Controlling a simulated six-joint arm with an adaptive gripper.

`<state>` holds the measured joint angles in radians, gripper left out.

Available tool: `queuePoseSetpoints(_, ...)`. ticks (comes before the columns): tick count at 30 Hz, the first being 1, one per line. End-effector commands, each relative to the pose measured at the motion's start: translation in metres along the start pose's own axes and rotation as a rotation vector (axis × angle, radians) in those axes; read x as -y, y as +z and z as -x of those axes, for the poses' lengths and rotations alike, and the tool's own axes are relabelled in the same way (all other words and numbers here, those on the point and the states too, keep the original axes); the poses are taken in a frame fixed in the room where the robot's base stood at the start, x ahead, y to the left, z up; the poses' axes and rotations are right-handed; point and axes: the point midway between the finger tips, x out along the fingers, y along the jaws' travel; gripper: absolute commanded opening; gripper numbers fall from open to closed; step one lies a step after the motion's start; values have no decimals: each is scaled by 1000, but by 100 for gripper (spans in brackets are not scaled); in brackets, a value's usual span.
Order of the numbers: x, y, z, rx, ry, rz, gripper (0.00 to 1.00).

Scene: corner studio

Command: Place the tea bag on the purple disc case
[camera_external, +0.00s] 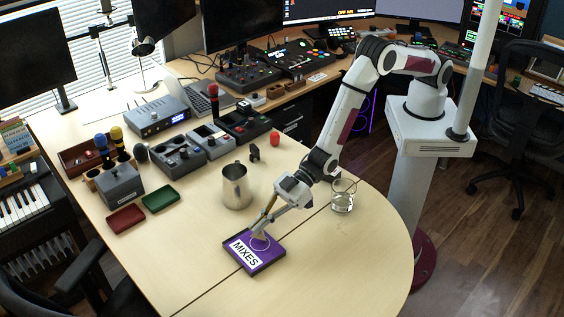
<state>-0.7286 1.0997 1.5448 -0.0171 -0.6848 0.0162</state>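The purple disc case (268,262) lies flat near the table's front edge, with a white label reading "MIXES" and a pale ring on its top. My gripper (260,229) points down over the back part of the case, with its fingertips close above it or at its surface. A small tan thing (258,235), which looks like the tea bag, shows at the fingertips over the case. At this size I cannot tell whether the fingers still pinch it or whether it touches the case.
A metal pitcher (236,186) stands behind and left of the case. A clear glass (343,196) stands to the right, close to my arm. Red (126,218) and green (161,200) trays lie to the left. The tabletop right of the case is clear.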

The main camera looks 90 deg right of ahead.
Motion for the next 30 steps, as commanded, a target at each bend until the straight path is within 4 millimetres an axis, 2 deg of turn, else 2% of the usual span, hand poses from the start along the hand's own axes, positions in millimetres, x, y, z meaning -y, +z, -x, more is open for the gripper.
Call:
queuePoseSetpoints(6, 0, 15, -6, 0, 0, 0, 0)
queuePoseSetpoints(18, 0, 17, -7, 0, 0, 0, 0)
queuePoseSetpoints(19, 0, 17, -7, 0, 0, 0, 4)
queuePoseSetpoints(21, 0, 17, -7, 0, 0, 0, 21)
queuePoseSetpoints(30, 0, 17, -7, 0, 0, 0, 21)
